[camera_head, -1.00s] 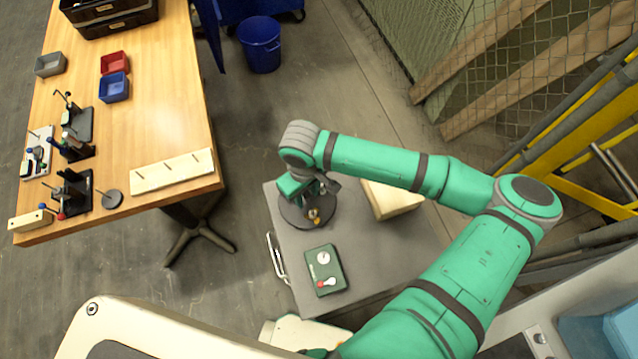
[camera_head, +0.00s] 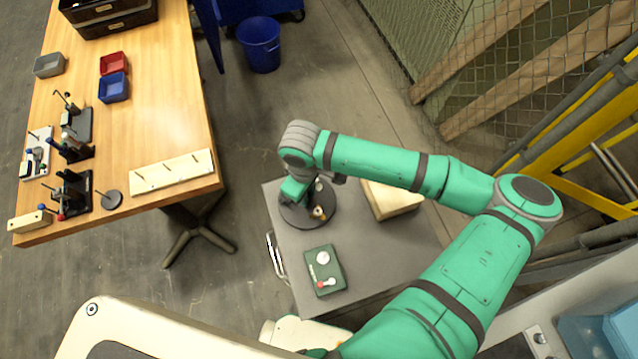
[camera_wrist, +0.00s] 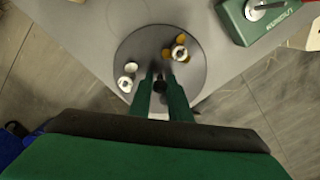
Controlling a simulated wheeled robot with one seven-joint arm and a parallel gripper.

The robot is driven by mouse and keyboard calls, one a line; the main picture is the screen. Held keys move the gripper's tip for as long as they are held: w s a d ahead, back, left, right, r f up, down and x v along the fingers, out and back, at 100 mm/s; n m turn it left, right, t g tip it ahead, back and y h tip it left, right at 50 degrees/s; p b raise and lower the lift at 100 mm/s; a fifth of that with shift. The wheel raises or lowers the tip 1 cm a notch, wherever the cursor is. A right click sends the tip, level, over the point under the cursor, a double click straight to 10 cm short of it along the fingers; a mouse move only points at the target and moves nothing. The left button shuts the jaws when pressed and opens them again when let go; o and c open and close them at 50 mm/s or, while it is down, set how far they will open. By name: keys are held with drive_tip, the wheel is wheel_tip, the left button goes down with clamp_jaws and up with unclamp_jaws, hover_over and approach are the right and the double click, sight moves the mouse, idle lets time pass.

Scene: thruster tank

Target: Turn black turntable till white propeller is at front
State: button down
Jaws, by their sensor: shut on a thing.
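The black turntable (camera_head: 330,203) lies on a grey table and shows as a dark disc in the wrist view (camera_wrist: 140,45). A white propeller (camera_wrist: 125,83) stands near its left rim in the wrist view; in the head view a small white part (camera_head: 319,187) shows on the far side. A brass-coloured propeller (camera_wrist: 178,51) with a pale hub sits upper right of the disc's centre, on the near side in the head view (camera_head: 319,212). My gripper (camera_wrist: 161,80) is shut on a small black peg over the disc's lower part. My wrist hides part of the disc in the head view.
A green box (camera_head: 325,270) with a dial and a red-tipped lever stands on the grey table in front of the turntable. A cream block (camera_head: 391,200) lies right of it under my arm. A wooden bench (camera_head: 150,110) with stands and bins is at left.

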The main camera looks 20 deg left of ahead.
drive_tip(key=shift+n, duration=1.7)
drive_tip(key=shift+n, duration=0.7)
drive_tip(key=shift+a+n, duration=0.1)
drive_tip(key=shift+n, duration=0.9)
drive_tip(key=n, duration=0.3)
drive_tip(key=shift+n, duration=0.3)
